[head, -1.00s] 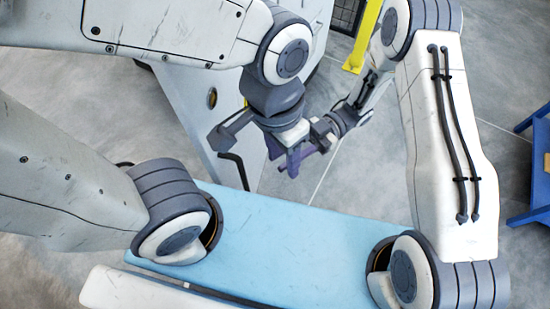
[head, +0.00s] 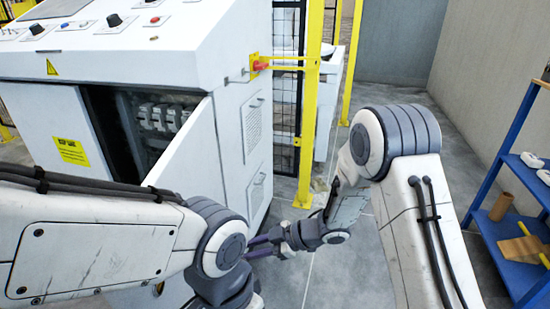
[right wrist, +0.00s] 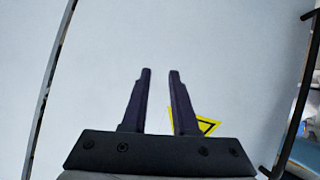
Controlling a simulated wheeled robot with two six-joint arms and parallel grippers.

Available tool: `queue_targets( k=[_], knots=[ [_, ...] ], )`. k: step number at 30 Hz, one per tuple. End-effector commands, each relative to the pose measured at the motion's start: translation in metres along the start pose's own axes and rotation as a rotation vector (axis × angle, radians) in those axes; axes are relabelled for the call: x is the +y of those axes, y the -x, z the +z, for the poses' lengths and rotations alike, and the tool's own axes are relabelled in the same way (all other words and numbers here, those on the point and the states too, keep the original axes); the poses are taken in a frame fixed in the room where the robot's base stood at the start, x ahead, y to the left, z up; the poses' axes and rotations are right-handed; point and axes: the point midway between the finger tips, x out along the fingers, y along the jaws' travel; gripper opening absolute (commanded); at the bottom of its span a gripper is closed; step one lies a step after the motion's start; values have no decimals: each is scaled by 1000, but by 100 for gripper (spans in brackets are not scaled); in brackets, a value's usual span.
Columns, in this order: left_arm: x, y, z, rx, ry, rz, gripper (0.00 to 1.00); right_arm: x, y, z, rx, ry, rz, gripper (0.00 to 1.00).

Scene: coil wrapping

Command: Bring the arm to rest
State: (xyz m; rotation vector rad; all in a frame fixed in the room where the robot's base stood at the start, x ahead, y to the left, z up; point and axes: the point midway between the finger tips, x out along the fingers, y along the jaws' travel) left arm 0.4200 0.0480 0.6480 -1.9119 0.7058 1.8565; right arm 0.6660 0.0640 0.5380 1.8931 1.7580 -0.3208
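My right arm (head: 415,215) comes in from the right and reaches forward and down. Its dark gripper (head: 265,245) points left, low in front of the white cabinet. In the right wrist view the two fingers of the right gripper (right wrist: 161,75) stand apart with nothing between them. My left arm (head: 100,240) comes in from the left and bends at a joint (head: 222,245). The left gripper does not show; it is hidden or below the frame.
A white machine cabinet (head: 230,150) with an open door (head: 190,155) stands ahead. A yellow post (head: 312,110) and black mesh fence are behind it. A blue shelf (head: 485,200) stands at right. A yellow warning label (right wrist: 207,126) shows on a pale surface.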

Motion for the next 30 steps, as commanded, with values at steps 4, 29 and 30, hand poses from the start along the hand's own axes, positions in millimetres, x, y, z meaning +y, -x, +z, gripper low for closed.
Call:
queue_targets(
  k=[4,29,30],
  knots=[
    [0,0,0,0,0,0,50,56,59,26,-250,-164,319,28],
    [0,0,0,0,0,0,50,-100,238,50,-800,-1366,734,28],
    [0,0,0,0,0,0,50,-104,233,42,-807,-1346,709,28]
  ],
)
